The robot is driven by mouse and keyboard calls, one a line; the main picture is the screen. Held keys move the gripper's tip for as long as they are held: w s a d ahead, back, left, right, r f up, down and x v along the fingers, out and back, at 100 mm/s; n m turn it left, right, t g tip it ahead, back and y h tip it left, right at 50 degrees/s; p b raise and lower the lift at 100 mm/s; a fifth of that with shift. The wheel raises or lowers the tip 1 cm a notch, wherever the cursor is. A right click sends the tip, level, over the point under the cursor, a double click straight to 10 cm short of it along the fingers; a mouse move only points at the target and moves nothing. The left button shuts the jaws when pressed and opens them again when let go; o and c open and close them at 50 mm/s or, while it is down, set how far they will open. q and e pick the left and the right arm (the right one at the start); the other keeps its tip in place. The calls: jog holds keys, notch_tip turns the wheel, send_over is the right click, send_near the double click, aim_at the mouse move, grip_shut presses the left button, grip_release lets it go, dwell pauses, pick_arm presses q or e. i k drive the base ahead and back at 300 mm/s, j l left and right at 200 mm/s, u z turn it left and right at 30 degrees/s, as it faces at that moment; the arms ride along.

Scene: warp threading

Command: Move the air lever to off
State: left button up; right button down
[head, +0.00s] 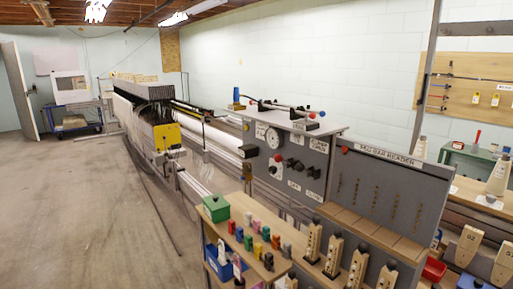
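I cannot make out for certain which part is the air lever. A grey control panel (285,155) stands right of centre, with a round dial (268,136), black knobs (294,165), a black switch box (249,151) and small white labels. Rods with coloured ends lie along its top, one with a blue tip (322,113). A wooden wall board (470,88) at the upper right carries small coloured fittings and yellow tags. Neither of my grippers is in the head view.
A long threading machine (150,115) runs back at left of centre. A wooden shelf cart (262,222) with coloured spools and a green box (216,208) stands in front. A peg-bar panel (375,195) is right. The left floor is open.

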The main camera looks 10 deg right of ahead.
aim_at(278, 158)
jog(key=i+j, duration=0.3)
jog(key=i, duration=0.15)
jog(key=i+j+u, duration=0.1)
jog(key=i+j, duration=0.2)
jog(key=i, duration=0.1)
